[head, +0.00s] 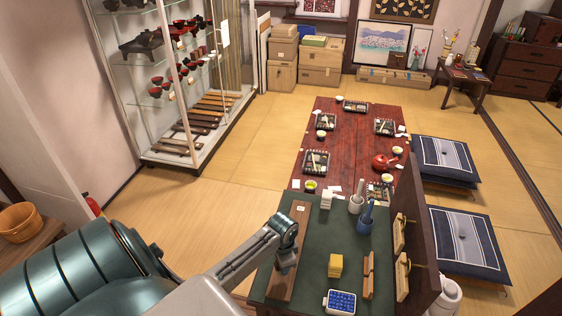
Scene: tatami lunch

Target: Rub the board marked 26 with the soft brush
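A long brown wooden board (301,219) lies on the green-topped bench (327,232), with a small white label near its far end. The number on the label is too small to read. My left gripper (285,269) points down over the middle of this board and hides part of it. Its fingers are too small to tell open from shut, and I cannot tell whether it touches the board. A narrow wooden brush-like tool (368,276) lies at the right of the bench. Two wooden brush-like tools (399,233) hang on the upright dark panel; which one is soft I cannot tell. My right gripper is not in view.
The dark panel (423,243) closes the right side. A red low table (345,146) stands beyond.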

